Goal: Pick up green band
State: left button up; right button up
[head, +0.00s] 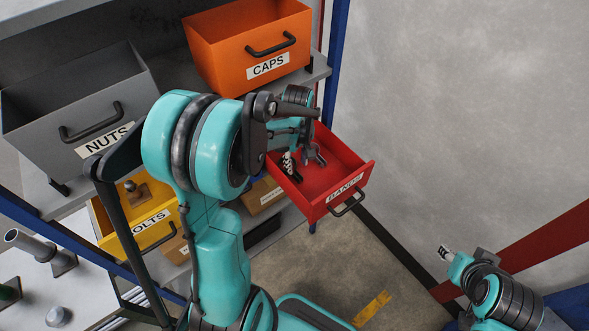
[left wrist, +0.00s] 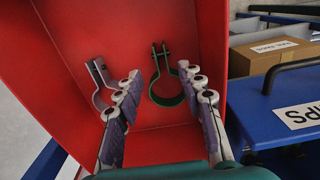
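The green band (left wrist: 165,103) is a dark green open ring with two upright tabs. It lies in the red BANDS drawer (head: 342,153), whose red inside fills much of the left wrist view (left wrist: 110,30). My left gripper (head: 302,166) reaches down into this drawer. In the left wrist view its two fingers (left wrist: 160,92) are spread, with the green band between and beyond them and nothing held. A grey band (left wrist: 97,72) lies left of the green one, partly behind the left finger. I cannot make out the green band in the head view. My right gripper (head: 445,252) is at the lower right, away from the drawer.
The orange CAPS bin (head: 220,50), grey NUTS bin (head: 50,95) and yellow BOLTS bin (head: 112,235) are on the rack left of the drawer. A blue bin (left wrist: 260,120) and a cardboard box (left wrist: 262,58) show in the left wrist view. The floor near my right arm looks clear.

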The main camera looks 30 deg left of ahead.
aim_at(295, 173)
pick_arm(q)
jog(key=f+b, duration=0.1)
jog(key=f, duration=0.3)
jog(key=shift+a+f, duration=0.15)
jog(key=shift+a, duration=0.05)
jog(key=shift+s, duration=0.1)
grip_shut()
